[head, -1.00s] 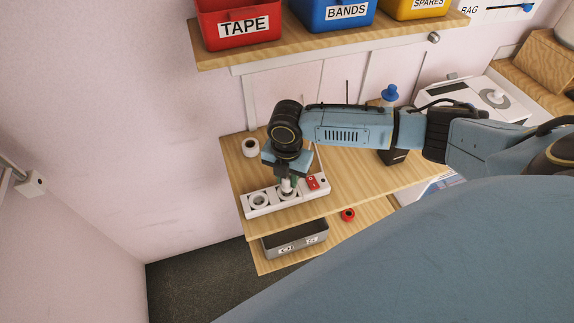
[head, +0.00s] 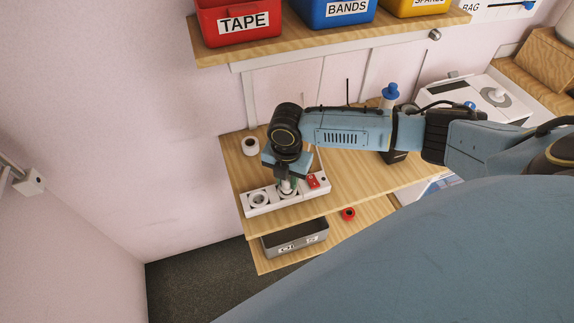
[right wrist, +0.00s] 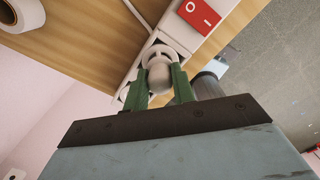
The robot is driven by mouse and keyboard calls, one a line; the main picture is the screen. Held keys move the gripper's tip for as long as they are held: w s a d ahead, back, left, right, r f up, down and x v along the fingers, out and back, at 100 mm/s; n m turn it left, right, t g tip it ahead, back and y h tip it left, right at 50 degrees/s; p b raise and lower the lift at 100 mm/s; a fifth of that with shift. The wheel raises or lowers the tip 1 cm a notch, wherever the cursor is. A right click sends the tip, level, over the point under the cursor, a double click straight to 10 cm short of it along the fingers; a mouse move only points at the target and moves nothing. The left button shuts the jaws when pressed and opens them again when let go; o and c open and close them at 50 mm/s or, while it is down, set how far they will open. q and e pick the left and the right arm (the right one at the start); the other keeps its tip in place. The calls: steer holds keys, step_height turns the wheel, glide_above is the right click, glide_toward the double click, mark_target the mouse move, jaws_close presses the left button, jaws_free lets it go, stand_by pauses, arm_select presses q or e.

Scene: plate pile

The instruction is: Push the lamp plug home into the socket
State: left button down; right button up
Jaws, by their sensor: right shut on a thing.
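The white lamp plug (right wrist: 158,76) is between the green fingers of my right gripper (right wrist: 161,88), which is shut on it. In the head view my right gripper (head: 287,184) points down over the white power strip (head: 311,200). The plug is at the socket (right wrist: 161,50) beside the red switch (head: 312,181). The socket's round rim shows just past the plug in the right wrist view. How deep the plug sits is hidden by the plug and fingers. Another round socket (head: 259,199) on the left of the strip is empty. My left gripper is not in view.
The strip lies along the front edge of a wooden shelf (head: 355,177). A white roll (head: 250,146) stands behind it. Red, blue and yellow bins are above.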

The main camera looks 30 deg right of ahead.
steer(key=shift+f+b, duration=0.35)
steer(key=shift+f, duration=0.4)
steer(key=o, duration=1.1)
steer(key=shift+r, duration=0.1)
steer(key=shift+c, duration=0.2)
steer(key=shift+r, duration=0.1)
step_height(320, 180, up, 13)
steer(key=shift+p, duration=0.45)
